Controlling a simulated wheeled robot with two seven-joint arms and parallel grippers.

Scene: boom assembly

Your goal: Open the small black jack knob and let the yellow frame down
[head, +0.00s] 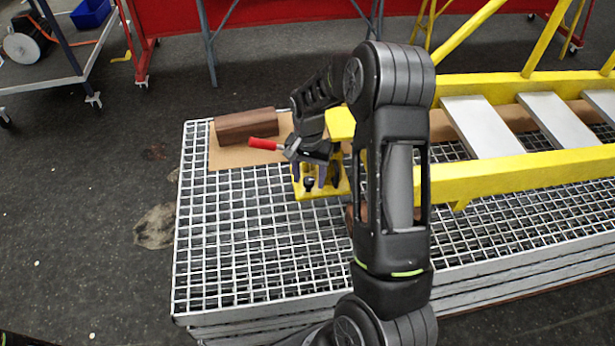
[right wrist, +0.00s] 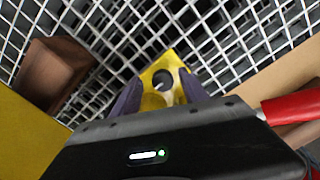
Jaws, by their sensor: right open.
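My right gripper (head: 316,174) points down over the yellow end plate (head: 332,190) of the yellow frame (head: 500,174). It is open. The small black jack knob (head: 308,184) shows by the fingers in the head view. In the right wrist view the black knob (right wrist: 162,78) stands on the yellow plate (right wrist: 168,60), between the two dark fingers of my right gripper (right wrist: 162,90). I cannot tell whether the fingers touch it. My right arm hides part of the frame. My left gripper is not in view.
A red handle (head: 263,143) lies close left of the gripper, also seen in the right wrist view (right wrist: 292,108). A brown block (head: 245,126) rests on cardboard behind it. Metal grating (head: 240,240) lies underneath, bare at front left. Grey rungs (head: 482,127) cross the frame at right.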

